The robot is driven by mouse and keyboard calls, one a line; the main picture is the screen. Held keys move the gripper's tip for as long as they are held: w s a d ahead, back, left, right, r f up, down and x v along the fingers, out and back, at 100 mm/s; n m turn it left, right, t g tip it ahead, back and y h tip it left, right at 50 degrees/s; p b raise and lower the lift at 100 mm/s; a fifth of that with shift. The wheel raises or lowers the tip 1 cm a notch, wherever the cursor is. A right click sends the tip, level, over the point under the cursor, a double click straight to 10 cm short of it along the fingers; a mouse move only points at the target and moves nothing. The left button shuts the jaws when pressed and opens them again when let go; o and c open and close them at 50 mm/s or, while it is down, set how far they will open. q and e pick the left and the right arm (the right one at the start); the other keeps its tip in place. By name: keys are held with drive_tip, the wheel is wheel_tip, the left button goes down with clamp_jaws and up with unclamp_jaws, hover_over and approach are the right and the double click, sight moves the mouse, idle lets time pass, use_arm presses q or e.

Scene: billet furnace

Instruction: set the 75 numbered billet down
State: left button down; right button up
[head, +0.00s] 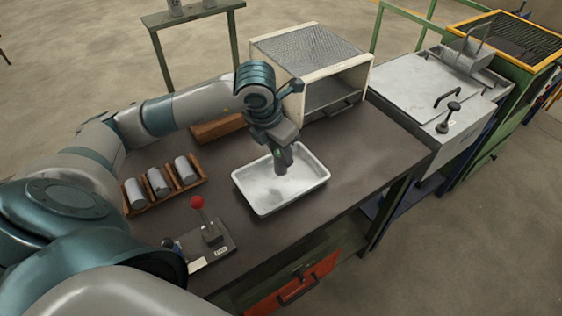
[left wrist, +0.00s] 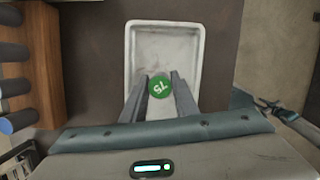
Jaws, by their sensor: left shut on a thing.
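The 75 billet shows its round green end with the white number, upside down, in the left wrist view (left wrist: 159,87). My left gripper (left wrist: 160,95) is shut on it, with one finger on each side. In the head view my left gripper (head: 282,160) points down over the white tray (head: 262,206). The billet is mostly hidden by the fingers there, and I cannot tell whether its lower end touches the tray floor. The tray also shows in the left wrist view (left wrist: 193,40). My right gripper is not in view.
A wooden rack (head: 186,189) with several grey billets stands left of the tray. A red-knobbed lever box (head: 208,243) is at the front. A mesh-topped box (head: 310,60) stands behind, beside a wooden block (head: 217,130). The table right of the tray is clear.

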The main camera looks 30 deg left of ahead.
sight(281, 164)
use_arm(q)
drive_tip(key=shift+f+p, duration=0.75)
drive_tip(key=shift+f, duration=1.2)
drive_tip(key=shift+f, duration=0.15)
drive_tip(key=c, duration=1.4)
unclamp_jaws()
